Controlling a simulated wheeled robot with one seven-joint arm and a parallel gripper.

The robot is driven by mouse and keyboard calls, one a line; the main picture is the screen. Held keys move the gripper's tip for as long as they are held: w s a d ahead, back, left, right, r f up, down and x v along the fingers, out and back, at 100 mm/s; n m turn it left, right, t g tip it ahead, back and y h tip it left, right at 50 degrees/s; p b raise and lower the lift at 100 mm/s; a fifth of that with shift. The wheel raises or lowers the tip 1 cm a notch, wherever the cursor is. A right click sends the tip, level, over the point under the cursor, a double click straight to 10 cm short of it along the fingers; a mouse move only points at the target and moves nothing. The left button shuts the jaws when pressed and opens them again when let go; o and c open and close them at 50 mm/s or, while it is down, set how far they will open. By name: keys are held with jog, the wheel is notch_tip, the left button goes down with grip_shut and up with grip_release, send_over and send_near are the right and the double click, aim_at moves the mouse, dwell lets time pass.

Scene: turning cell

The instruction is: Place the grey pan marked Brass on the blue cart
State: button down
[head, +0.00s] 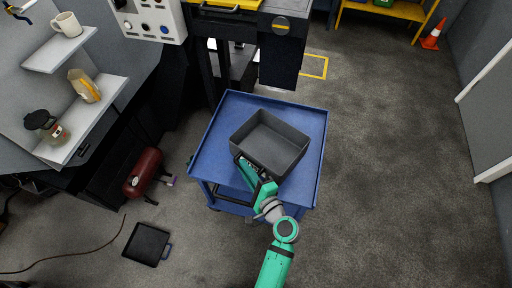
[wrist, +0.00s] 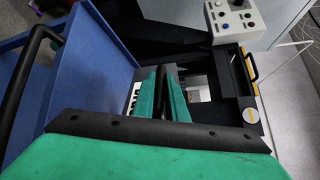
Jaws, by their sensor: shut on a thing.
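The grey pan (head: 268,140), an open rectangular box, is over the top of the blue cart (head: 222,118) in the head view. Whether its base touches the cart top cannot be told. My gripper (head: 241,163) is shut on the near left part of the pan's wall. In the wrist view, the green fingers of my gripper (wrist: 165,85) pinch a thin dark edge. The blue cart (wrist: 92,60) fills the left of that view. A small pale marking shows beside the fingers, but the word Brass cannot be read.
A machine with a control panel (head: 152,18) stands behind the cart. A red cylinder tank (head: 143,172) and a black tray (head: 147,244) are on the floor to the left. Shelves hold a mug (head: 66,25) and a jar. Floor to the right is clear, with an orange cone (head: 432,38) far off.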

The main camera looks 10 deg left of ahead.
aim_at(245, 149)
jog(key=w+a+f, duration=0.1)
jog(key=w, duration=0.1)
jog(key=w+f, duration=0.1)
jog(key=w, duration=0.2)
jog(key=w+a+f, duration=0.1)
jog(key=w, duration=0.2)
jog(key=shift+w+a+f, duration=0.1)
jog(key=shift+a+f, duration=0.2)
jog(key=w+f, duration=0.2)
jog(key=w+a+f, duration=0.1)
jog(key=w+f, duration=0.1)
jog(key=f, duration=0.1)
jog(key=shift+w+f, duration=0.15)
jog(key=shift+f, duration=0.05)
jog(key=shift+w+a+f, duration=0.1)
jog(key=shift+w+f, duration=0.05)
jog(key=shift+f, duration=0.8)
jog(key=shift+w+f, duration=0.1)
jog(key=shift+f, duration=0.8)
jog(key=c, duration=1.8)
grip_release()
jog(key=shift+o, duration=0.2)
jog(key=v, duration=1.1)
jog(key=shift+s+d, duration=0.25)
jog(key=shift+s, duration=0.1)
jog(key=shift+d+r, duration=0.1)
